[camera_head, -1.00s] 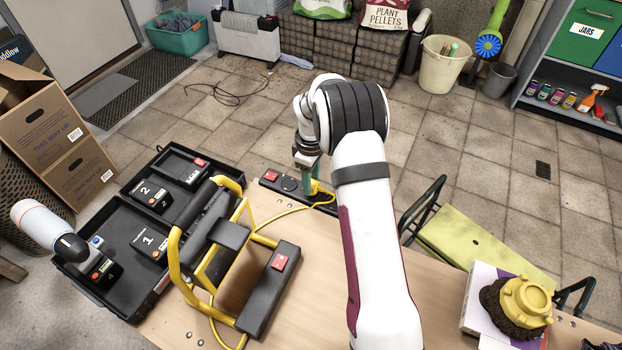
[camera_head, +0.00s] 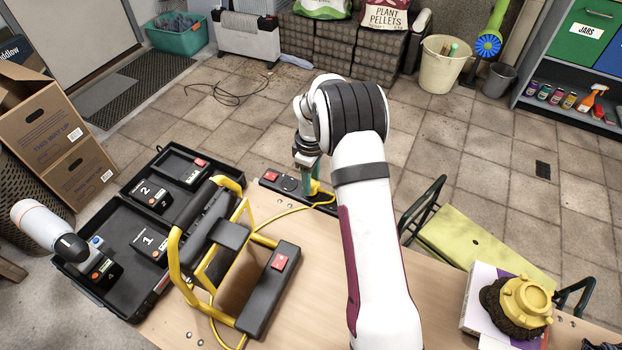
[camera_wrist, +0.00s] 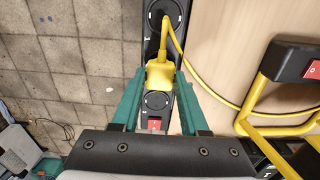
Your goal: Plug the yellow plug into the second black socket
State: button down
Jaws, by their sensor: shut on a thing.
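My gripper (camera_wrist: 156,88) has green fingers and is shut on the yellow plug (camera_wrist: 160,73), which sits between its fingertips in the wrist view. The plug (camera_head: 315,187) also shows in the head view, partly hidden by the fingers. Its yellow cable runs off over the table. The black socket strip (camera_head: 326,205) lies along the table's far edge, with a red switch (camera_wrist: 154,125) at one end. The socket nearest the switch (camera_wrist: 157,101) is empty. The plug is over the place just beyond it, hiding that socket. I cannot tell whether it is seated.
A work lamp with a yellow tube frame (camera_head: 174,262) and red switch stands on the table left of my arm. Black toolboxes (camera_head: 117,278) with numbered battery packs are further left. A book (camera_head: 474,310) with a brush-like yellow-topped object lies at right.

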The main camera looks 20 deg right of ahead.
jog(key=shift+f, duration=0.5)
jog(key=shift+c, duration=1.7)
grip_release()
notch_tip(320, 180, up, 16)
jog(key=shift+f, duration=0.15)
